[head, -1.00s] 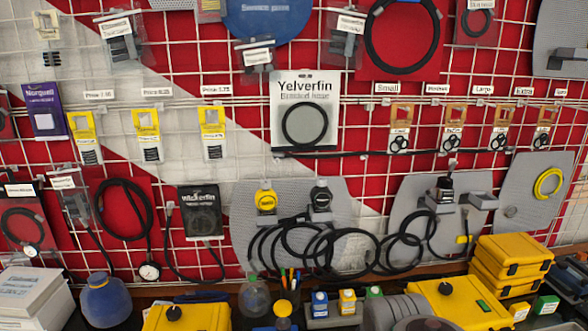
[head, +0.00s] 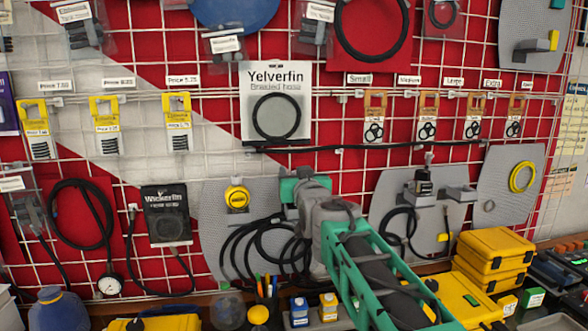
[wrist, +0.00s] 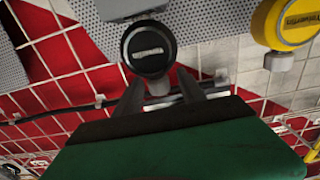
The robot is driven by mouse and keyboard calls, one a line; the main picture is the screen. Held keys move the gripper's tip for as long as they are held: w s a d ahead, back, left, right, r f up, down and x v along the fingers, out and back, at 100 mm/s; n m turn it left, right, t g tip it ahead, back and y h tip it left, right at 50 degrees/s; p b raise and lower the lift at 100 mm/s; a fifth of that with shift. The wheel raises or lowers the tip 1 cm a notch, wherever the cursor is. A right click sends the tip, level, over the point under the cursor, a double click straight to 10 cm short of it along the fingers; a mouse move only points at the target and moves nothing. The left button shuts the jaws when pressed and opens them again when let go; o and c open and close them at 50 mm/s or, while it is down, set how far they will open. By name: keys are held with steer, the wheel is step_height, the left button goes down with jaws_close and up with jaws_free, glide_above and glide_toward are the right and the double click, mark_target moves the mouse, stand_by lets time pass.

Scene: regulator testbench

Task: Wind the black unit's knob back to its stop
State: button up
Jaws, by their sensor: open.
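The black unit's round black knob (wrist: 148,48), with a pale label on its face, shows at the top of the wrist view. My gripper (wrist: 160,82) is open. Its two dark fingers point toward the knob from below in that view, with their tips around its lower edge; I cannot tell whether they touch it. In the head view my gripper (head: 303,186) is at the grey panel, right of the yellow unit (head: 237,198), and hides the black unit. The yellow unit also shows at the wrist view's upper right (wrist: 287,22).
Black hoses (head: 255,245) hang below the units on the grey panel (head: 212,225). Another grey panel (head: 455,212) with fittings is to the right. Yellow cases (head: 492,258) and small bottles (head: 299,312) stand below. A white wire grid surrounds the panels.

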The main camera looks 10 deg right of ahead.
steer(key=shift+w, duration=1.3)
steer(key=shift+c, duration=0.6)
jaws_close()
